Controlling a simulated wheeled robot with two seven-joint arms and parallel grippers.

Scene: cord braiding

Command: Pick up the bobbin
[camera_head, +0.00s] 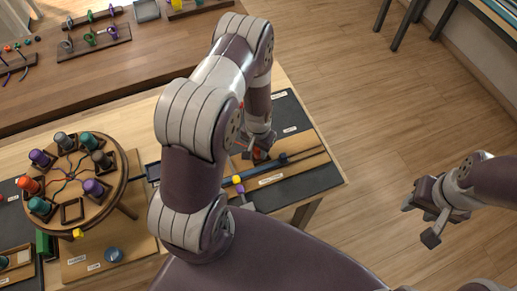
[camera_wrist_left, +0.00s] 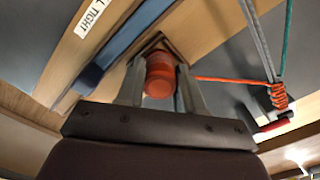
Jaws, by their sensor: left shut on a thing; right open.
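My left gripper (camera_head: 258,150) is over the dark board at the right end of the table. It is shut on an orange bobbin (camera_wrist_left: 160,74), which sits between the fingers in the left wrist view; a bit of orange also shows in the head view (camera_head: 260,154). An orange cord (camera_wrist_left: 228,79) runs from the bobbin to an orange coil (camera_wrist_left: 280,96) around green and grey cords. My right gripper (camera_head: 430,212) is open and empty, over the floor at the right. Whether the bobbin touches the wooden piece behind it, I cannot tell.
A round wooden stand (camera_head: 125,172) at the left carries several coloured bobbins, with one empty square holder (camera_head: 72,210). A blue bar (camera_wrist_left: 122,47) lies beside a "TIGHT" label (camera_wrist_left: 92,18). A brown table (camera_head: 120,75) with racks stands behind. The floor at right is clear.

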